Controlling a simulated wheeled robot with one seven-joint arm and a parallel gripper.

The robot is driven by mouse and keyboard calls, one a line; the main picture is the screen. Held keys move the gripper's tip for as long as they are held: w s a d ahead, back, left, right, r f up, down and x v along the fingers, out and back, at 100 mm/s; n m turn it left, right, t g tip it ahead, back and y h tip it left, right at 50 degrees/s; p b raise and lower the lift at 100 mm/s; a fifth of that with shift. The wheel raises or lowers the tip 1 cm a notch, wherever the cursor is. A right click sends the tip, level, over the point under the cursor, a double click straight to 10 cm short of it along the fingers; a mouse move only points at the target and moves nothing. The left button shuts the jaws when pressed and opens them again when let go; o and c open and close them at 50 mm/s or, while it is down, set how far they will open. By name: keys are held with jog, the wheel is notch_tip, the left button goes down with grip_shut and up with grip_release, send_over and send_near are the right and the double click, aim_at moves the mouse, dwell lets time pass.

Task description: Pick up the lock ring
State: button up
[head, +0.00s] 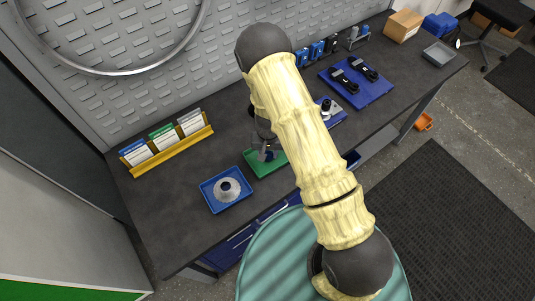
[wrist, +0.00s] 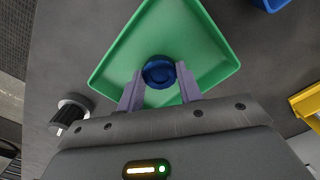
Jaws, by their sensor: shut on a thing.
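The lock ring appears as a dark blue round part (wrist: 159,74) in the wrist view, over the green tray (wrist: 121,64). My gripper (wrist: 160,70) has one finger on each side of it and is shut on it. I cannot tell whether the ring rests on the tray floor or is slightly above it. In the head view the green tray (head: 254,168) lies on the dark bench, partly hidden by my arm, with my gripper (head: 267,155) low over it.
A blue tray with a grey toothed part (head: 228,189) lies left of the green tray. A yellow rack of cards (head: 174,153) stands behind, near the pegboard. A blue mat with black parts (head: 379,91) lies to the right. A dark cylinder (wrist: 70,112) is close by in the wrist view.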

aim_at(268, 154)
notch_tip(268, 154, up, 10)
jog(key=b, duration=0.2)
jog(key=shift+f, duration=0.25)
jog(key=shift+f, duration=0.1)
dwell(0.3)
